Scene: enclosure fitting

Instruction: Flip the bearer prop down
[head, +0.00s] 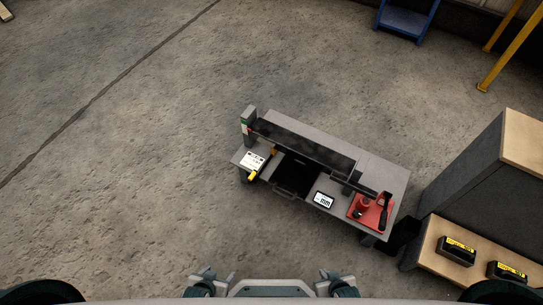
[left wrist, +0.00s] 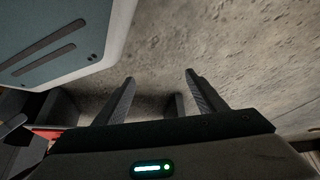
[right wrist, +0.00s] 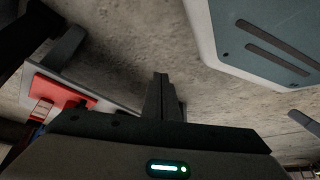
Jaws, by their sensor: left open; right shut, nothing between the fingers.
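A low grey bench (head: 385,172) stands ahead in the head view, with a long dark bar (head: 305,147) across it. A thin dark arm with yellow ends (head: 252,176) lies near its left end, beside a white label card. It may be the bearer prop, but it is too small to be sure or to tell its tilt. My left gripper (head: 217,275) is open and empty at the bottom of the head view; its spread fingers show in the left wrist view (left wrist: 158,88). My right gripper (right wrist: 160,88) is shut and empty. Both are well apart from the bench.
A red plate with a black-handled tool (head: 371,212) and a small display (head: 324,200) are on the bench's right part. A wooden-topped shelf (head: 455,262) with black boxes stands at the right. Open concrete floor lies left and in front.

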